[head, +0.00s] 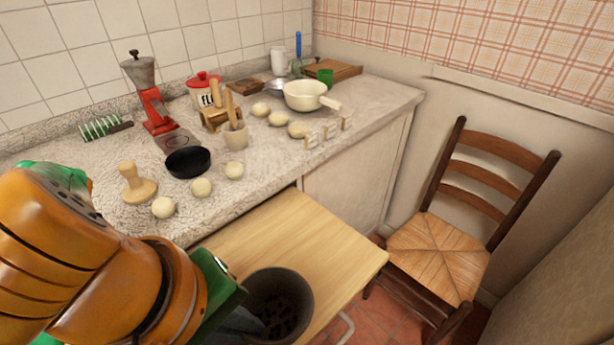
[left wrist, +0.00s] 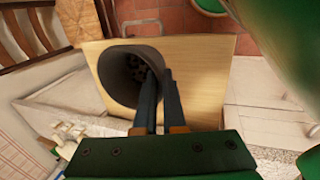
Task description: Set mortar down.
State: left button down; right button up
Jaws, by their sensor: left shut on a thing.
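A dark grey, round, deep vessel, which I take to be the mortar (head: 300,284), is upright over the pale wooden pull-out board (head: 330,250), with dark bits in its bottom. My left gripper (head: 258,324) is shut on its wall at the near side. In the left wrist view the mortar (left wrist: 112,75) shows left of the fingers, and my left gripper (left wrist: 160,80) has one finger inside the rim and one outside. Whether its base touches the board (left wrist: 205,85) I cannot tell. My right gripper is not in view.
The counter (head: 270,170) behind holds a black bowl (head: 188,162), several pale dough balls (head: 201,187), a wooden press (head: 136,185), a red grinder (head: 155,110) and a cream pan (head: 305,95). A chair (head: 440,250) stands at right. The board's right part is clear.

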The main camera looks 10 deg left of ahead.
pick_arm(q)
jog(key=w+a+f+p, duration=0.1)
jog(key=w+f+p, duration=0.1)
jog(key=w+f, duration=0.1)
jog(key=w+a+f+p, duration=0.1)
jog(key=w+f+p, duration=0.1)
jog(key=w+f, duration=0.2)
jog(key=w+a+f+p, duration=0.1)
jog(key=w+f+p, duration=0.1)
jog(key=w+f, duration=0.1)
jog(key=shift+w+a+f, duration=0.4)
jog(key=shift+f, duration=0.45)
jog(key=shift+f, duration=0.15)
jog(key=c, duration=1)
grip_release()
jog(key=shift+s, duration=0.1)
